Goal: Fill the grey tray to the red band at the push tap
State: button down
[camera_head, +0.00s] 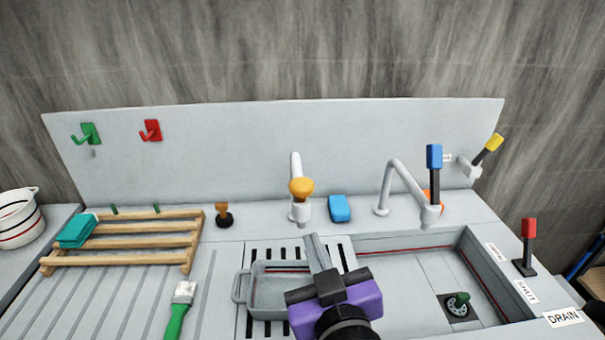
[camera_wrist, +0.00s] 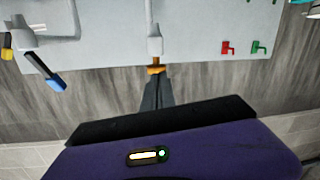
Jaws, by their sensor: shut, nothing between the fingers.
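The grey tray (camera_head: 241,290) sits on the slotted grate left of the sink, partly hidden by my gripper. A red band (camera_head: 284,268) shows along its inner wall. I cannot make out a water level in it. The push tap (camera_head: 296,164) is white with an orange knob (camera_head: 301,188) and stands behind the tray. My gripper (camera_head: 312,238) is shut and empty, its fingers pointing at the tap. In the wrist view the fingertips (camera_wrist: 155,76) line up with the orange knob (camera_wrist: 156,69); I cannot tell whether they touch it.
A blue sponge (camera_head: 339,208) and a wooden-handled stamp (camera_head: 223,214) stand near the push tap. A wooden rack (camera_head: 135,240) and a green brush (camera_head: 179,310) lie left.

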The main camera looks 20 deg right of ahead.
notch_tip(320, 180, up, 9)
jog(key=w+m+h+p, duration=0.1)
jog(key=m+h, duration=0.1)
jog(key=m, duration=0.1)
jog(key=shift+w+a+p, duration=0.2)
jog(key=shift+a+p, duration=0.1)
jog(key=shift+a, duration=0.05)
jog(key=shift+f, duration=0.1)
jog(key=b, duration=0.4)
send_over(302, 185)
jog(key=s, duration=0.2)
jog(key=f, duration=0.2)
jog(key=a+f, duration=0.1)
jog(key=f, duration=0.1)
jog(key=shift+d+f, duration=0.1)
jog(key=shift+f, duration=0.3)
